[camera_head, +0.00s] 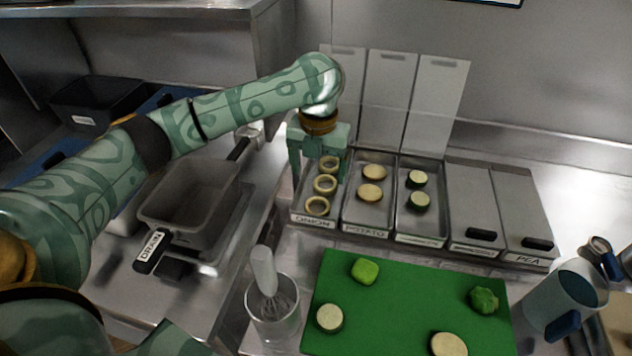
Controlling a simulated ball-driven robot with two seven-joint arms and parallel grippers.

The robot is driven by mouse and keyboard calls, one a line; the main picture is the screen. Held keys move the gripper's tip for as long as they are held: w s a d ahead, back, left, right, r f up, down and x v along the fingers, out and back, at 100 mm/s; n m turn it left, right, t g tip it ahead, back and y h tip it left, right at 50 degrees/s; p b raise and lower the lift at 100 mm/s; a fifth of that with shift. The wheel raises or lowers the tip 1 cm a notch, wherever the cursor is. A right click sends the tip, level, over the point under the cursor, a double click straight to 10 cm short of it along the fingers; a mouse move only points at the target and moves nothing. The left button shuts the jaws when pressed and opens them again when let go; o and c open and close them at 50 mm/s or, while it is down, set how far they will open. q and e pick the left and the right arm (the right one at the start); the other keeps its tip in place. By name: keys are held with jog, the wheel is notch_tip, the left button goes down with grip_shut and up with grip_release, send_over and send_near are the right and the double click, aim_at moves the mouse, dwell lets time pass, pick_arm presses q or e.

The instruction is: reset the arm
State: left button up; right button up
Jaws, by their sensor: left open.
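My left arm (225,108) comes in from the left and reaches over the food bins. My left gripper (318,176) points down over the onion bin (311,218). Its two fingers are apart, with onion rings (325,184) showing below and between them. Nothing shows held in it. I cannot tell the exact height of the fingertips above the rings. My right gripper is not in view.
Right of it are the potato bin (367,219), a bin with zucchini slices (419,200) and lidded bins (472,205). A green board (405,300) with vegetable pieces lies in front.

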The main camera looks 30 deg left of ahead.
pick_arm(q)
notch_tip(320, 180, up, 6)
jog(key=shift+f+p, duration=0.1)
jog(key=shift+p, duration=0.8)
